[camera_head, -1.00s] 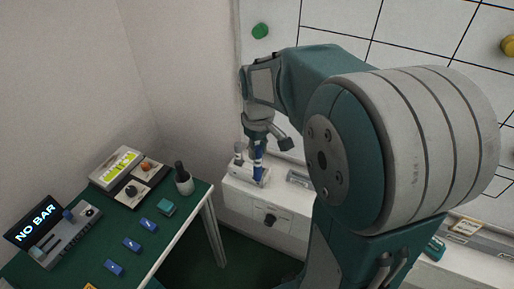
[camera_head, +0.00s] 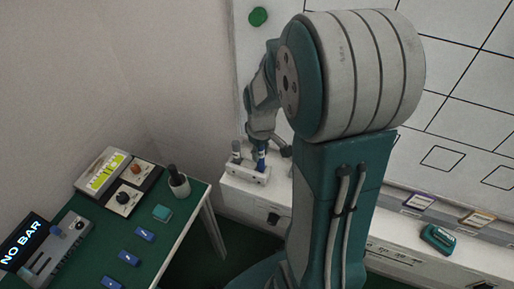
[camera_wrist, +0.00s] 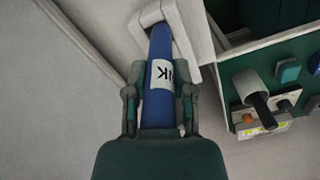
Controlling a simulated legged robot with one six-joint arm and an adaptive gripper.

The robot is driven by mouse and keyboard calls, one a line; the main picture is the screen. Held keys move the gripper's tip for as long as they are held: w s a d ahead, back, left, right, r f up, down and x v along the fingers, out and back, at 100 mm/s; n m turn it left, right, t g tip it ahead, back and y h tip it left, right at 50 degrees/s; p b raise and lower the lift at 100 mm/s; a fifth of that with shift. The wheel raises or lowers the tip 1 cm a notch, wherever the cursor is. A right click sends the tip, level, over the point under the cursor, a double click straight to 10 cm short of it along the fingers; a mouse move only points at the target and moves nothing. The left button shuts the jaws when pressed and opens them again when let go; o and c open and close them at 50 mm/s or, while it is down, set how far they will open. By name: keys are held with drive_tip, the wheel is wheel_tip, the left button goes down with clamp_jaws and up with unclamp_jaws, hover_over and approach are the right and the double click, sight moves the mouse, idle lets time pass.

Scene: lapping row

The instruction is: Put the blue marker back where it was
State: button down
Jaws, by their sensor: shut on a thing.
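The blue marker (camera_wrist: 160,52) with a white label is between the fingers of my gripper (camera_wrist: 160,92) in the wrist view, one finger on each side of it. In the head view my gripper (camera_head: 266,142) points down and the blue marker (camera_head: 261,159) shows below it, upright. The marker's lower end meets a white holder block (camera_head: 246,175) on the ledge. In the wrist view its far end is within the opening of the pale holder (camera_wrist: 150,14). I cannot tell how deep it sits.
A grey-capped marker (camera_head: 237,150) stands in the holder's left part. The whiteboard ledge (camera_head: 400,240) runs right, with a teal eraser (camera_head: 437,238). A green table (camera_head: 185,215) at left bears a dark-handled brush in a cup (camera_head: 178,184), several blue blocks and control boxes.

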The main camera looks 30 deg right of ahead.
drive_tip(key=shift+s+a, duration=0.1)
drive_tip(key=shift+c, duration=2.3)
unclamp_jaws()
drive_tip(key=shift+d+r, duration=0.1)
drive_tip(key=shift+d, duration=0.1)
drive_tip(key=shift+r, duration=0.1)
